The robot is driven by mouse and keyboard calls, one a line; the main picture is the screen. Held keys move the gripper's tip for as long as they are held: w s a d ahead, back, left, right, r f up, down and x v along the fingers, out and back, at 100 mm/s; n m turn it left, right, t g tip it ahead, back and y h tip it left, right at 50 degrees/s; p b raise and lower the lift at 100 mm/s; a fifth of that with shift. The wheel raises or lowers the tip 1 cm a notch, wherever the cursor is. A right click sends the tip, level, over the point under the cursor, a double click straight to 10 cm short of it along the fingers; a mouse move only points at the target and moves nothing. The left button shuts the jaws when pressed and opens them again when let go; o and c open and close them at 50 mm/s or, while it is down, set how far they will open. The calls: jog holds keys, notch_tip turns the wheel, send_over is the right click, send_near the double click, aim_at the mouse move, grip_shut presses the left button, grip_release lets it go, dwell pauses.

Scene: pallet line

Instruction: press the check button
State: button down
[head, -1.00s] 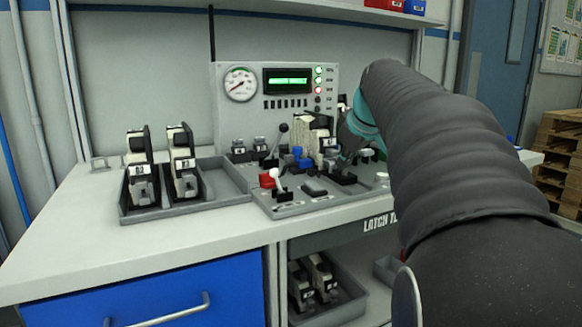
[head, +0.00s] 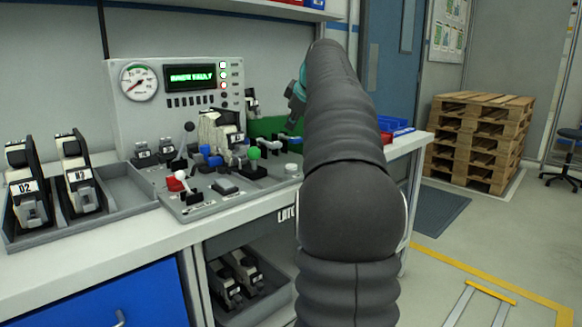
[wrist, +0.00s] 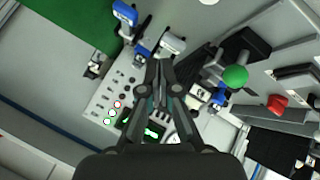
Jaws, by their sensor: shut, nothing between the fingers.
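The grey test panel (head: 120,105) stands at the back of the bench, with a dial, a lit green display (head: 190,77) and a row of small black buttons (head: 190,101). In front of it is a grey fixture plate (head: 200,210) with a green ball knob (head: 254,153), blue parts, a red part (head: 174,184) and a dark flat block (head: 225,187). I cannot tell which control is the check button. My gripper (wrist: 161,72) is shut and empty in the wrist view, above the panel area and left of the green knob (wrist: 235,76). My arm hides its tips in the head view.
A grey tray (head: 125,195) with two black-and-white latch units stands at the left. A lower bin (head: 262,300) holds more units. A blue bin (head: 391,124) is at the bench's right end. Stacked wooden pallets (head: 480,140) stand beyond, with open floor in front.

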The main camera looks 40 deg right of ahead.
aim_at(292, 166)
jog(key=shift+f+b, duration=2.95)
jog(key=shift+f, duration=1.15)
jog(key=shift+f, duration=0.15)
jog(key=shift+f+b, duration=0.25)
jog(key=shift+b, duration=0.05)
jog(key=shift+f+b, duration=0.45)
jog(key=shift+f, duration=0.1)
jog(key=shift+r+p, duration=0.9)
jog(key=shift+r, duration=0.05)
notch_tip(292, 166, up, 5)
jog(key=p, duration=0.4)
jog(key=shift+p, duration=0.35)
